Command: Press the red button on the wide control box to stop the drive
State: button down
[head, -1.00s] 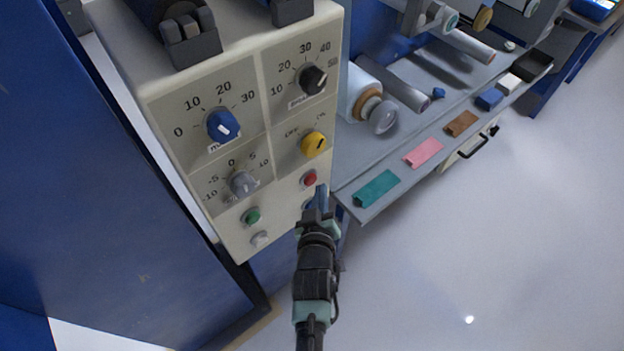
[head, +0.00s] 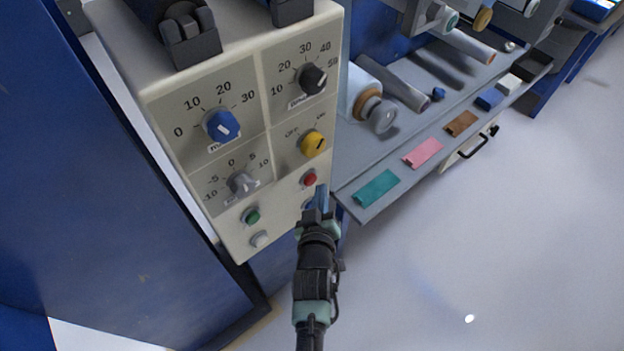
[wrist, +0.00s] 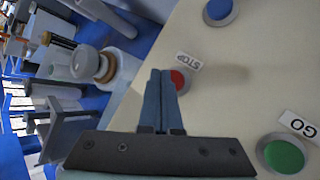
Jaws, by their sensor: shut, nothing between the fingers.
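The wide control box (head: 235,130) is a cream panel with dials and coloured buttons in the head view. Its red button (head: 309,179) sits low on the right, below the yellow knob. In the wrist view the red button (wrist: 180,80) is beside a STOP label (wrist: 188,62), partly covered by my fingertips. My gripper (head: 321,190) is shut and empty, with its blue fingers just below and right of the red button in the head view. In the wrist view my gripper (wrist: 160,75) overlaps the button's left edge. I cannot tell whether it touches.
A blue button (wrist: 220,10) and a green GO button (wrist: 283,156) are near on the same panel. A shelf (head: 350,180) with rollers and coloured pieces stands right of the box. Floor at right is clear.

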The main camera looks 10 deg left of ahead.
jog(key=shift+w+a+f+b, duration=0.1)
jog(key=shift+w+a+b, duration=0.2)
jog(key=shift+b, duration=0.5)
jog(key=shift+w+a+b, duration=0.35)
jog(key=shift+a+b, duration=0.05)
jog(key=shift+b, duration=0.35)
dwell(0.9)
jog(key=shift+s+d+r+p, duration=0.1)
jog(key=shift+r+p, duration=0.15)
jog(key=shift+p, duration=0.2)
jog(key=shift+s+d+f+p, duration=0.15)
jog(key=shift+s+d+p, duration=0.4)
jog(key=shift+p, duration=0.45)
